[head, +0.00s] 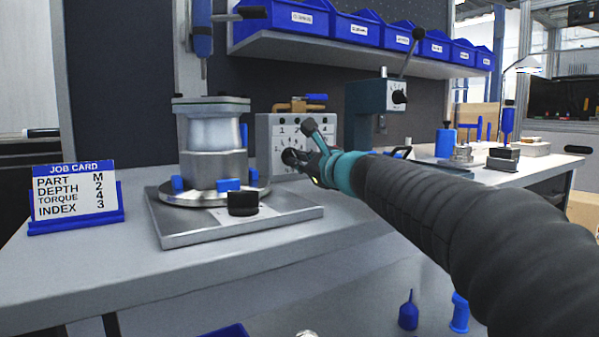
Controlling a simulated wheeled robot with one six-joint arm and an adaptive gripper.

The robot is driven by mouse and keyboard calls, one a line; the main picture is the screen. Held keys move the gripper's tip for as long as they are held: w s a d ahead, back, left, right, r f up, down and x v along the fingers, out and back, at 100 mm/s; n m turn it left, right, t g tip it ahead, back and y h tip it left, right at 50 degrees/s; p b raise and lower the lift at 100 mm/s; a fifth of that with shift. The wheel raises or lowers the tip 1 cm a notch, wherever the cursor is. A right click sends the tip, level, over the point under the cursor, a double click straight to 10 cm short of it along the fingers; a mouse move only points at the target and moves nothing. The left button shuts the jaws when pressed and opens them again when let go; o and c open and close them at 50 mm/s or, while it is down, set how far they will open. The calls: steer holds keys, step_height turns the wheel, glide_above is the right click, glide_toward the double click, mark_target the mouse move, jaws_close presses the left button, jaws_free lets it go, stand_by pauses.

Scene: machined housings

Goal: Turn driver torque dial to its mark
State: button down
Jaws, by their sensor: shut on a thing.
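The torque dial is a dark round knob (288,157) on the front of a light grey box (264,140) with numerals on its face. My gripper (302,160) reaches in from the right and is shut on the dial. The fingers hide part of the dial and some numerals, and I cannot tell which numeral the dial points to. A job card (75,193) in a blue stand at the left reads PART M, DEPTH 2, TORQUE 4, INDEX 3.
A metal housing (213,135) sits on a round fixture on a grey base plate (180,228) left of the box. A blue and grey tool (201,30) hangs above it. A teal machine with a lever (370,108) stands behind my wrist. Blue bins (356,28) line the shelf.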

steer(key=n, duration=0.4)
steer(key=shift+n, duration=0.4)
stand_by(0.4)
steer(key=c, duration=1.2)
jaws_free()
steer(key=shift+d, duration=0.1)
steer(key=v, duration=1.1)
steer(key=shift+s+d, duration=0.25)
steer(key=shift+s, duration=0.15)
